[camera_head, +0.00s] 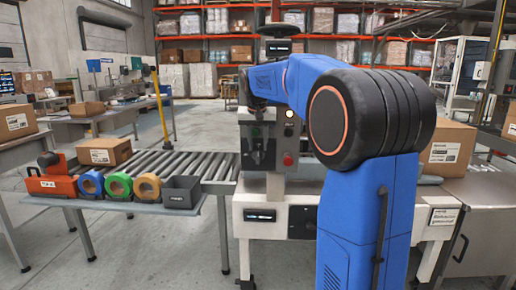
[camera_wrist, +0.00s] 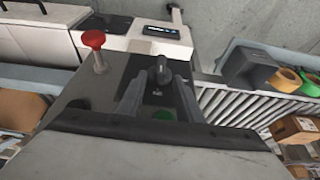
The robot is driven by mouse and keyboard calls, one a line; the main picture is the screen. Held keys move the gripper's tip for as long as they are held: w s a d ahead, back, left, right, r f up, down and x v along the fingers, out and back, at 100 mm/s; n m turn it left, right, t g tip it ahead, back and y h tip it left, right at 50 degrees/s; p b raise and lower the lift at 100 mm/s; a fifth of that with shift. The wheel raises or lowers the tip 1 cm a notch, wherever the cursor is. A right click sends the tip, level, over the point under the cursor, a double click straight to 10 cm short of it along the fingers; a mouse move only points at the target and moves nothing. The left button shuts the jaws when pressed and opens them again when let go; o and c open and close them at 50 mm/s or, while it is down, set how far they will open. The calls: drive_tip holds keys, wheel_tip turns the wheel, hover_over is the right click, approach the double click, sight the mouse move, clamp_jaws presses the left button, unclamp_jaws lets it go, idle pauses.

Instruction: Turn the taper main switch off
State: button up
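The taper (camera_head: 277,185) stands at mid-picture in the head view, with a dark control panel on its column. In the wrist view, a black rotary switch knob (camera_wrist: 160,68) sits on the panel. My gripper (camera_wrist: 160,84) has its two grey fingers apart, one on each side of the knob's near end. Whether they touch the knob cannot be told. A green button (camera_wrist: 163,115) shows between the fingers, and a red mushroom button (camera_wrist: 93,40) stands up to the left. In the head view my gripper (camera_head: 258,152) is in front of the panel, hiding the knob.
A roller conveyor (camera_head: 180,163) runs left from the taper. Along its front are tape rolls (camera_head: 119,186), an orange tape dispenser (camera_head: 50,185) and a dark bin (camera_head: 182,192). Floor at the lower left is clear.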

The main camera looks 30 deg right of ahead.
drive_tip(key=shift+x, duration=0.95)
clamp_jaws()
drive_tip(key=shift+f, duration=0.1)
